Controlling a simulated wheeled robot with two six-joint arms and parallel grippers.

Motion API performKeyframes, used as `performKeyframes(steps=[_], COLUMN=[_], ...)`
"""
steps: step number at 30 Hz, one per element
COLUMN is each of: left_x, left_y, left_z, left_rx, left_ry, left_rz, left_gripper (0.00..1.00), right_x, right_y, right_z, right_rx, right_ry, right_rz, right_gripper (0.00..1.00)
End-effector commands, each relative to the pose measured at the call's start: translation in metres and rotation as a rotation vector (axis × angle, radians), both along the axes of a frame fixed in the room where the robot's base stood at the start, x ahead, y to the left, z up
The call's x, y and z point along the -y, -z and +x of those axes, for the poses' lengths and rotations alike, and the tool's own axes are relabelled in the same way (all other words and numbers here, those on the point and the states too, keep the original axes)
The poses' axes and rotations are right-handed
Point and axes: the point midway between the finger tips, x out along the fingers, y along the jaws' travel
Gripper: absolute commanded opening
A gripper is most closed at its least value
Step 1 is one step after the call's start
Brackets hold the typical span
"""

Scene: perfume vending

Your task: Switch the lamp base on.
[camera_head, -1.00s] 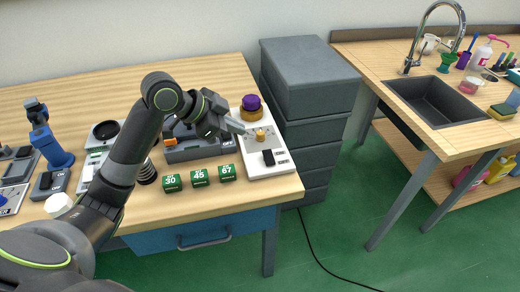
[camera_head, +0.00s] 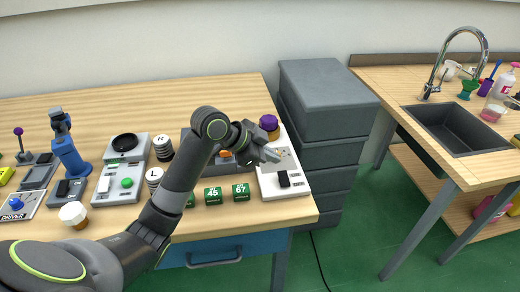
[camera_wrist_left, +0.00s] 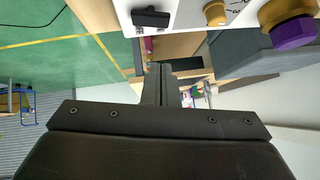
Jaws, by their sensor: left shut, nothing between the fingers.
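A white board (camera_head: 302,188) at the right end of the table carries a black rocker switch (camera_head: 284,179) and a purple-topped brass piece (camera_head: 268,122). It looks like the lamp base, though no label confirms this. My left gripper (camera_head: 273,155) is shut and empty, just above the board's middle and behind the switch. It hides the board's small brass knob in the head view. The left wrist view shows the switch (camera_wrist_left: 151,18), brass knob (camera_wrist_left: 214,12) and purple top (camera_wrist_left: 293,34), all apart from the shut fingers (camera_wrist_left: 158,82). I cannot tell the switch's position. My right gripper is out of view.
Green numbered blocks (camera_head: 241,191) stand left of the board. A grey drawer stack (camera_head: 325,110) stands close on its right. Other devices, including a green-button board (camera_head: 107,193) and a blue stand (camera_head: 66,150), fill the left side. A sink counter (camera_head: 470,165) is at right.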

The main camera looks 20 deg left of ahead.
Motion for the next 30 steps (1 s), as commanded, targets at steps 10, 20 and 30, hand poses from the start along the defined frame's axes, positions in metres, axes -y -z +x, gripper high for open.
performKeyframes(steps=[10,20,30], left_x=[0.013,0.011,0.010], left_y=[0.048,0.062,0.062], left_z=[0.020,0.023,0.024], left_rx=[-0.004,0.000,-0.026], left_ry=[-0.001,0.000,0.000], left_rz=[0.001,0.001,-0.014], left_gripper=[0.00,0.00,0.00], right_x=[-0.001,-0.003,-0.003], right_y=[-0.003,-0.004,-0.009], right_z=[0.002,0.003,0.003], right_rx=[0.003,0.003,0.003], right_ry=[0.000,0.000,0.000], right_rz=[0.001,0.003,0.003], right_gripper=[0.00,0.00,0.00])
